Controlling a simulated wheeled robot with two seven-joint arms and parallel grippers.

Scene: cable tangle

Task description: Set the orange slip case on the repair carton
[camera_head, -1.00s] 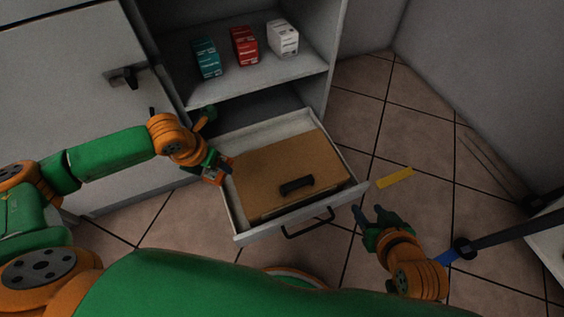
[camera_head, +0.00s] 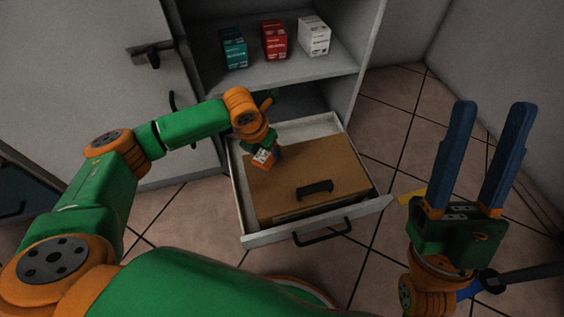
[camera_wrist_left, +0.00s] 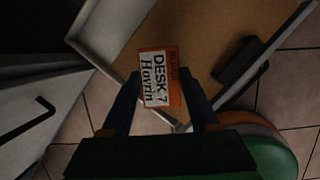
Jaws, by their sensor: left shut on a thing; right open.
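My right gripper (camera_head: 480,160) is open and empty, raised at the right, fingers pointing up in the picture.
The pulled-out white drawer (camera_head: 237,195) has a dark front handle (camera_head: 322,234). A teal box (camera_head: 234,48), a red box (camera_head: 275,41) and a white box (camera_head: 314,36) stand on the shelf above.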

